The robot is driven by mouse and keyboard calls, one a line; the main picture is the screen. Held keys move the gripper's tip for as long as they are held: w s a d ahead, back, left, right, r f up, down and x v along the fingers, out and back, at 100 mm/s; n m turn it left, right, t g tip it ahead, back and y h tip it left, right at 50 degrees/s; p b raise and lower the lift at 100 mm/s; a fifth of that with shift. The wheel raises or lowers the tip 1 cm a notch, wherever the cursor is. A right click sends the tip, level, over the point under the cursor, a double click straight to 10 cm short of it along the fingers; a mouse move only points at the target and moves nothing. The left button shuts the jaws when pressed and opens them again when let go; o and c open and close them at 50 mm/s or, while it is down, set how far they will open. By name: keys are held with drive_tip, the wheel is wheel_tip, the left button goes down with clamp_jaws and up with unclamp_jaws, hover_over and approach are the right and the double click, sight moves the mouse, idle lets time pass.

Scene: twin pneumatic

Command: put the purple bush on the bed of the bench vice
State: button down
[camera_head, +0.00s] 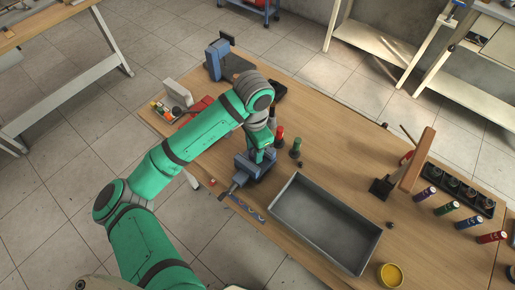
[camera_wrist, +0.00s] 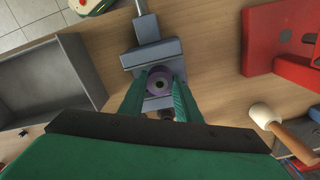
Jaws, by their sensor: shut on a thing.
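The purple bush (camera_wrist: 159,80) is a short ring with a dark bore, seen from above in the wrist view. My gripper (camera_wrist: 159,88) is shut on it, with one green finger on each side. The blue-grey bench vice (camera_wrist: 150,54) lies directly under the bush, so the bush is over the vice's bed. I cannot tell whether it touches the bed. In the head view, my gripper (camera_head: 262,154) is right above the vice (camera_head: 251,167), near the table's front edge. My arm and fingers hide the bush there.
A grey open tray (camera_head: 325,225) stands right of the vice. Red (camera_head: 280,132) and green (camera_head: 296,148) upright items stand close behind the vice. A mallet (camera_wrist: 264,115) and a red item (camera_wrist: 285,40) lie right in the wrist view. A yellow pot (camera_head: 390,275) is at front right.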

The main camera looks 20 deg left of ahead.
drive_tip(key=shift+f, duration=0.55)
drive_tip(key=shift+s+d+f, duration=0.15)
drive_tip(key=shift+s+f, duration=0.05)
drive_tip(key=shift+s, duration=0.05)
drive_tip(key=shift+f, duration=0.2)
drive_tip(key=c, duration=1.6)
unclamp_jaws()
wheel_tip(320, 180, up, 12)
drive_tip(key=shift+r, duration=0.25)
